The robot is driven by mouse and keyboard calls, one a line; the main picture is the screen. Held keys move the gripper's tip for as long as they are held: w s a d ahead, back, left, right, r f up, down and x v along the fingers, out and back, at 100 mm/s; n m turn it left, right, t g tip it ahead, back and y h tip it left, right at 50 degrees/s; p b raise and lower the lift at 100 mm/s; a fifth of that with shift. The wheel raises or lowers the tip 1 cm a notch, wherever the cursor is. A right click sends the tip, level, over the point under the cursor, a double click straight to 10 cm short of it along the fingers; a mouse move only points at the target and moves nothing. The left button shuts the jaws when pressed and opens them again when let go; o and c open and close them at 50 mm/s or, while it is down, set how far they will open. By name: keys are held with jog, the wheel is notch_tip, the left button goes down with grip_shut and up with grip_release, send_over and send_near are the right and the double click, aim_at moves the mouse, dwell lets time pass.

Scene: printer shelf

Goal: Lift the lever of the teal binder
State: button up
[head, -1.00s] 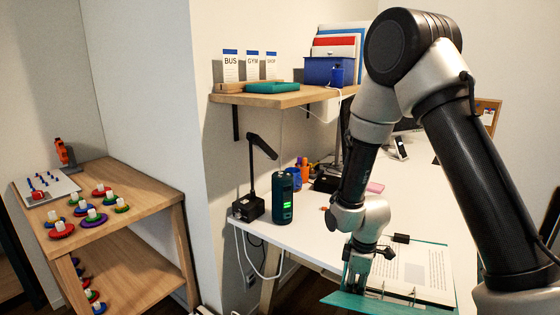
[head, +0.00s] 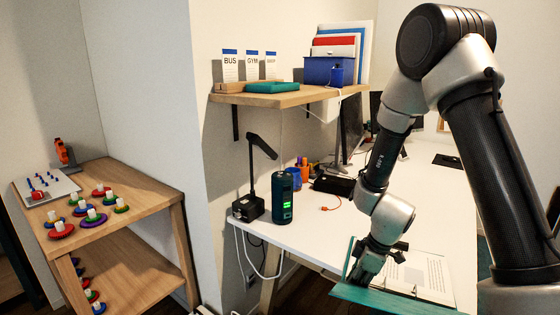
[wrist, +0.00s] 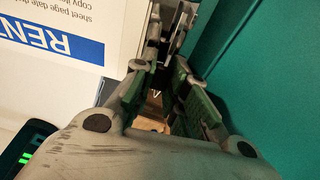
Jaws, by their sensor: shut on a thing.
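The teal binder (head: 400,299) lies open at the front edge of the white desk, with a white printed page (head: 428,270) inside. A teal edge also rises at its left side. My gripper (head: 358,277) is at the binder's left inner side, tilted. In the wrist view its fingers (wrist: 174,32) are close together between the page with a blue header (wrist: 50,40) and the teal cover (wrist: 265,85). They are shut on a metal part that looks like the lever; it is mostly hidden by the fingers, so its angle cannot be told.
A dark teal cylinder with green lights (head: 282,198) and a black lamp (head: 250,206) stand on the desk's left. A wooden shelf (head: 285,98) hangs above. A wooden side table (head: 150,196) stands at the left.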

jog(key=shift+r, duration=0.1)
jog(key=shift+d+r+y, duration=0.2)
jog(key=shift+r+y, duration=0.05)
jog(key=shift+y, duration=0.25)
jog(key=shift+a+r+t, duration=0.1)
jog(key=shift+t, duration=0.2)
jog(key=shift+y, duration=0.3)
jog(key=shift+s+d+r+t+y, duration=0.1)
jog(key=shift+d+r+t+y, duration=0.2)
jog(key=shift+y, duration=0.4)
jog(key=shift+a, duration=0.1)
